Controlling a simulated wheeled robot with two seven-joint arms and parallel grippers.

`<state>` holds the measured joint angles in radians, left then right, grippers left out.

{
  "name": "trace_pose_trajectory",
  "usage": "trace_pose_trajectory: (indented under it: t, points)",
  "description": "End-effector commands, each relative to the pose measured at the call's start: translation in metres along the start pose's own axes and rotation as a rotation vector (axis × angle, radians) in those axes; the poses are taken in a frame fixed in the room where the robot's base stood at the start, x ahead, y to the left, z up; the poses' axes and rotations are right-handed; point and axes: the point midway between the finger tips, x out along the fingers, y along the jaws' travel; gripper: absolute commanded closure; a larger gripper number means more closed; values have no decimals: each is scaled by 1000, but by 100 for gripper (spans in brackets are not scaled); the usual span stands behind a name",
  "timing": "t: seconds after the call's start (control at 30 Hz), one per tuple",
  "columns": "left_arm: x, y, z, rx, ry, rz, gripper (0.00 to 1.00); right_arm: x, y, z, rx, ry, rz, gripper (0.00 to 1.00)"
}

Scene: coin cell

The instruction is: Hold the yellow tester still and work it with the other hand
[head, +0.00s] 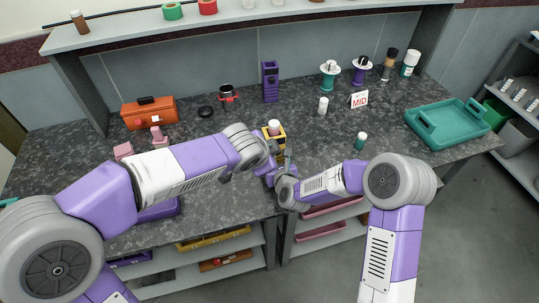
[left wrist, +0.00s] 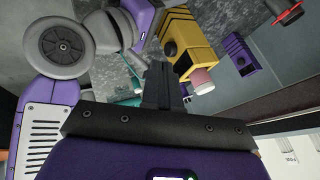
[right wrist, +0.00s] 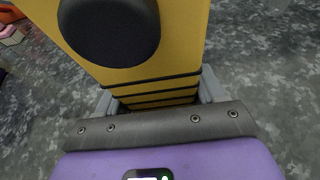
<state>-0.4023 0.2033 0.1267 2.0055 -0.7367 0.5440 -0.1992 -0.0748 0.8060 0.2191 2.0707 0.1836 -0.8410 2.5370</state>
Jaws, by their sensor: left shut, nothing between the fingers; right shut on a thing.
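The yellow tester (head: 283,131) stands near the middle of the counter, partly hidden by my arms, with a pale cap or knob (head: 273,125) at its top. In the right wrist view the tester (right wrist: 165,75) fills the space ahead, showing a large black round part (right wrist: 108,30) and dark bands. My right gripper (right wrist: 158,98) is shut on its banded body. In the left wrist view my left gripper (left wrist: 158,72) is shut and empty, beside the tester (left wrist: 190,45) and its pale pinkish knob (left wrist: 202,82). Contact with the knob cannot be told.
A purple stand (head: 270,82) is behind the tester. A white bottle (head: 323,105), a MID sign (head: 359,99) and a teal-capped vial (head: 361,141) stand to the right. A teal tray (head: 465,142) is far right, an orange toolbox (head: 149,113) left. Counter between vial and tray is clear.

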Motion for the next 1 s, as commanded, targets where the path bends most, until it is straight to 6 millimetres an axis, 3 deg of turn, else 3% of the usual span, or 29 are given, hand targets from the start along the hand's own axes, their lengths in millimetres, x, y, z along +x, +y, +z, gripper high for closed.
trace_pose_trajectory:
  t: [0.2, 0.4, 0.87, 1.0]
  points:
    - [42, 1, 0, 3, -1, 2, 100, 0, 0, 1, 0, -2, 0, 69]
    - [69, 0, 0, 1, -1, 1, 100, 0, 0, 1, 0, -2, 0, 69]
    - [78, 0, 0, 0, 0, 0, 100, 0, 0, 1, 0, -2, 0, 69]
    - [84, -11, 0, -3, 0, -2, 100, 0, 0, 1, 0, -2, 0, 69]
